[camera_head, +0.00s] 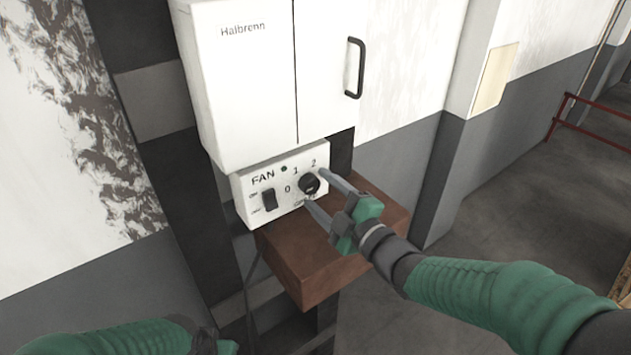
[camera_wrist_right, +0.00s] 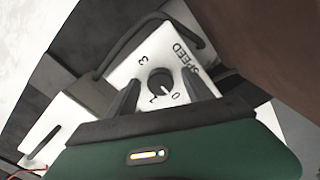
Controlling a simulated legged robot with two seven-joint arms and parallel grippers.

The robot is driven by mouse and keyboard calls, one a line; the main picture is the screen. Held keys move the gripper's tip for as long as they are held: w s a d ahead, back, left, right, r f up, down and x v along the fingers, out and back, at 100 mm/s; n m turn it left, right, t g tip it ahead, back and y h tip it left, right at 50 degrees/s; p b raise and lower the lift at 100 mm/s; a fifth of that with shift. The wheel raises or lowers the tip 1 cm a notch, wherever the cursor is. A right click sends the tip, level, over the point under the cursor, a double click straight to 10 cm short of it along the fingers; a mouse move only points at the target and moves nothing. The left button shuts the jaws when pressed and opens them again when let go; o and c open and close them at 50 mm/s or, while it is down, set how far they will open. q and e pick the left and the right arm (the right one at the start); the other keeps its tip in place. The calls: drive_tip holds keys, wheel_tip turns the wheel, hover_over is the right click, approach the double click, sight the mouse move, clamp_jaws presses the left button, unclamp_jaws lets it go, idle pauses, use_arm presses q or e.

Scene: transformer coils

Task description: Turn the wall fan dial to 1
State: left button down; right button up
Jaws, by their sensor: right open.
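The fan panel (camera_head: 245,193) is a white box labelled FAN, under a white cabinet. Its black dial (camera_head: 309,183) has the numbers 0, 1 and 2 visible around it. In the right wrist view the dial (camera_wrist_right: 161,82) has a white mark on its lower side, toward the 0 and 1; its exact setting is hard to tell. My right gripper (camera_head: 315,188) is open, with one finger on each side of the dial. I cannot tell whether they touch it. My left gripper (camera_head: 228,347) shows only as a green edge at the bottom; its fingers are hidden.
A black rocker switch (camera_head: 269,200) sits left of the dial. The white Halbrenn cabinet (camera_head: 240,85) with a black handle (camera_head: 355,68) is above. A brown box (camera_head: 312,272) juts out below the panel. A red railing (camera_head: 590,128) stands far right.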

drive_tip(key=shift+w+a+r, duration=0.2)
drive_tip(key=shift+w, duration=0.05)
drive_tip(key=shift+a+r, duration=0.1)
drive_tip(key=shift+a, duration=0.4)
drive_tip(key=shift+w+a, duration=0.15)
drive_tip(key=shift+a, duration=0.1)
drive_tip(key=c, duration=0.5)
drive_tip(key=shift+d+f, duration=0.2)
drive_tip(key=c, duration=0.7)
use_arm(q)
drive_tip(key=shift+s+a+r, duration=0.1)
drive_tip(key=shift+s+r, duration=0.2)
drive_tip(key=shift+r, duration=0.05)
use_arm(e)
clamp_jaws()
drive_tip(key=shift+f, duration=0.1)
